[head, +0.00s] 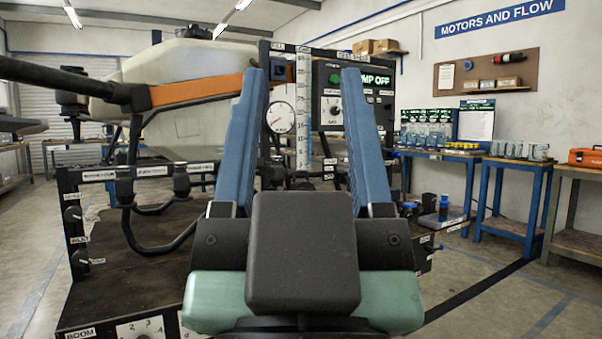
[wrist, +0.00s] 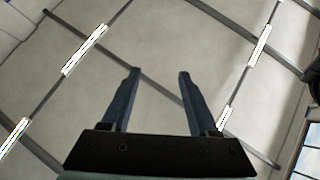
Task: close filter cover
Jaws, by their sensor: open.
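My gripper (head: 304,72) is open and empty, its two blue fingers pointing up in front of the bench in the head view. The wrist view shows the fingers (wrist: 158,74) apart with only the ceiling and its lamps beyond. The spray drone, with a pale tank (head: 190,75) and an orange-banded arm (head: 197,89), stands on a dark test bench (head: 115,265). I cannot make out a filter cover for certain; my gripper hides the middle of the bench. A small dark blue-topped part (head: 443,207) stands at the bench's right end.
A round gauge (head: 281,117) and a panel reading "PUMP OFF" (head: 372,80) stand behind my fingers. A dark hose (head: 150,245) loops at the left. Blue-legged tables (head: 508,170) line the right wall. Floor between bench and tables is clear.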

